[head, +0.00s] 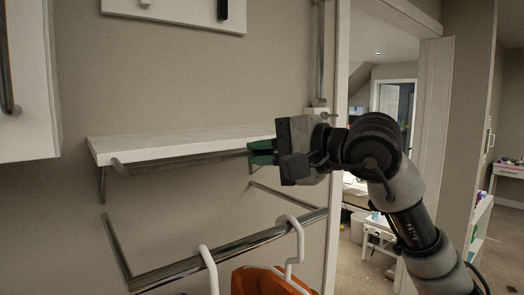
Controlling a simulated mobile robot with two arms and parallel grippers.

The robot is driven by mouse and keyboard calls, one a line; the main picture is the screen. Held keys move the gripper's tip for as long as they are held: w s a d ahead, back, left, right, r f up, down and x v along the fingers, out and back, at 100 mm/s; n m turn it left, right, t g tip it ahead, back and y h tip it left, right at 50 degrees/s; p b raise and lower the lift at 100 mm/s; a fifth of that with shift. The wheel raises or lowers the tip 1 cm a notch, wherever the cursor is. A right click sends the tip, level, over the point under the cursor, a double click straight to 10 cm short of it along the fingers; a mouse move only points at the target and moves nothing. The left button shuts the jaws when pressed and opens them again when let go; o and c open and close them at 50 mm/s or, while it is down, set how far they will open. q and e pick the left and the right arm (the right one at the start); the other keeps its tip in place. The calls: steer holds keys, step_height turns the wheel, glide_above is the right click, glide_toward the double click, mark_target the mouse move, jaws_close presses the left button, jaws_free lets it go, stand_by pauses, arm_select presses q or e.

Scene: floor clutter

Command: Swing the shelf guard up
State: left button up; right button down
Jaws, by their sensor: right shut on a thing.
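The shelf guard (185,161) is a thin metal bar along the front edge of a white wall shelf (170,145). It runs just below the shelf's top surface, with a bent end at the left. My right gripper (262,153), with green fingers, is shut on the guard near its right end. The gripper body hides that end of the guard and the shelf's right corner. My left gripper is not in view.
Below the shelf, a metal rail (172,271) carries white hangers (208,265) and an orange item (262,281). A white panel with hooks (180,12) is above. A white cabinet (28,80) stands at left. A doorway opens at right behind my arm.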

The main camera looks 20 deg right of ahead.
steer(key=shift+r+g+h+p, duration=0.3)
steer(key=shift+r+p, duration=0.15)
steer(key=shift+p, duration=0.15)
steer(key=w+a+r+m+g+h+p, duration=0.2)
steer(key=w+r+m+g+h+p, duration=0.2)
steer(key=g+p, duration=0.9)
steer(key=shift+w+r+g+h, duration=0.7)
steer(key=shift+r+g+h, duration=0.1)
steer(key=shift+h, duration=0.7)
steer(key=c, duration=1.2)
jaws_free()
steer(key=shift+w+f, duration=0.1)
steer(key=shift+w, duration=0.05)
